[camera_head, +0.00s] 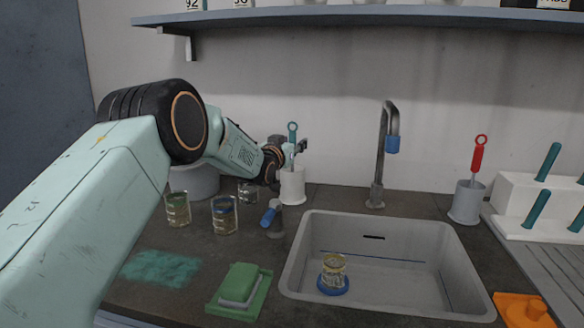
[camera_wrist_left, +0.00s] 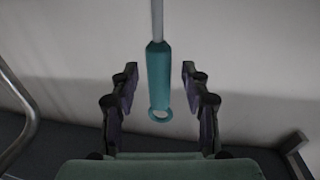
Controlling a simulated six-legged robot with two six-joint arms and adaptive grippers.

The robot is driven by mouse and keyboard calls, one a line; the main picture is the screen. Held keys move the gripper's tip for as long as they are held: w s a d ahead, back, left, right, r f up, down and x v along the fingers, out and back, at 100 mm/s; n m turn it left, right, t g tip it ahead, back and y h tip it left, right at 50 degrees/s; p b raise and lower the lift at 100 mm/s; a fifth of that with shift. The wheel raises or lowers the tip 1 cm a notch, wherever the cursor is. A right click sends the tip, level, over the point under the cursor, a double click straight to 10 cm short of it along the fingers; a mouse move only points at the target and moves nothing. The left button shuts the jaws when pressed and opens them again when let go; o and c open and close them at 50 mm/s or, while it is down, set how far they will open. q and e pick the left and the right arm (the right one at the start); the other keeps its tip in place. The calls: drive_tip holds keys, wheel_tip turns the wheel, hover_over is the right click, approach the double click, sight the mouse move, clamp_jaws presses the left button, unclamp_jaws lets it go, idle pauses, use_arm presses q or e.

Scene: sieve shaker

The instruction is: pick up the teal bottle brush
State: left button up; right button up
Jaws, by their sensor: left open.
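The teal bottle brush (camera_head: 292,130) stands upright in a white holder (camera_head: 292,186) left of the sink, its ringed handle at the top. Its lower part is hidden in the holder. In the left wrist view the brush's teal handle (camera_wrist_left: 158,78) and grey rod show between the two dark fingers, with a gap on both sides. My left gripper (camera_head: 294,148) is open at the handle; it also shows in the left wrist view (camera_wrist_left: 159,88). My right gripper is not in view.
A faucet (camera_head: 377,165) stands behind the grey sink (camera_head: 400,222). A red-handled brush (camera_head: 479,155) stands in a grey holder (camera_head: 467,203). Glass beakers (camera_head: 224,215), a blue-capped item (camera_head: 270,218) and a green sponge (camera_head: 240,283) occupy the left counter. A shelf (camera_head: 350,15) runs above.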

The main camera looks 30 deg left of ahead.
use_arm(q)
drive_tip(key=shift+d, duration=0.1)
drive_tip(key=shift+c, duration=0.2)
drive_tip(key=shift+w, duration=0.1)
drive_tip(key=shift+c, duration=0.8)
drive_tip(key=shift+f, duration=0.1)
clamp_jaws()
drive_tip(key=shift+r, duration=0.35)
drive_tip(key=r+p, duration=0.1)
drive_tip(key=r, duration=0.3)
drive_tip(key=r+p, duration=0.1)
drive_tip(key=r, duration=0.2)
drive_tip(key=r+p, duration=0.1)
drive_tip(key=r, duration=0.3)
drive_tip(key=shift+s+r+p, duration=0.25)
drive_tip(key=shift+r+p, duration=0.1)
drive_tip(key=s+d+p, duration=0.1)
drive_tip(key=s+d, duration=0.1)
drive_tip(key=s, duration=0.7)
drive_tip(key=s+d, duration=0.3)
drive_tip(key=s, duration=0.7)
drive_tip(key=shift+f+p, duration=0.4)
